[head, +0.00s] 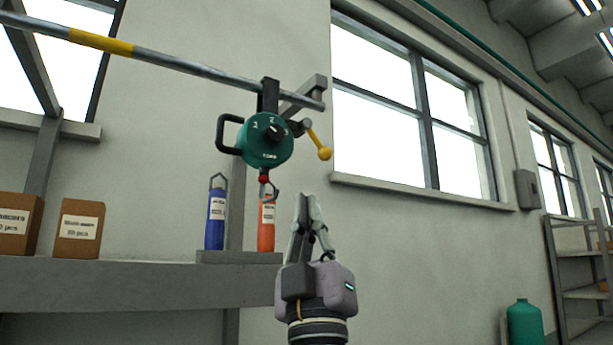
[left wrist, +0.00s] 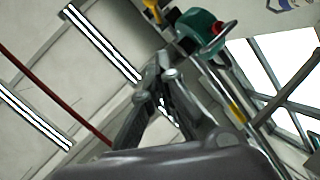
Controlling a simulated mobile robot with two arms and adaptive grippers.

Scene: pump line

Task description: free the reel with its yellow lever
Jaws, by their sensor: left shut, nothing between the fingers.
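The green reel (head: 265,140) hangs from the end of a grey rail in the head view, with a black handle on its left and a dial on its face. Its yellow lever (head: 319,144) sticks out at the right, angled down to a round knob. A hook hangs under the reel. My left gripper (head: 305,198) is shut and empty, pointing up, below and slightly left of the lever's knob and apart from it. In the left wrist view the reel (left wrist: 200,28) shows at the top, beyond the gripper (left wrist: 165,65). My right gripper is not in view.
A blue cylinder (head: 216,218) and an orange cylinder (head: 266,226) stand on a small ledge below the reel. Cardboard boxes (head: 80,229) stand on the shelf at left. The rail (head: 180,66) runs to the upper left.

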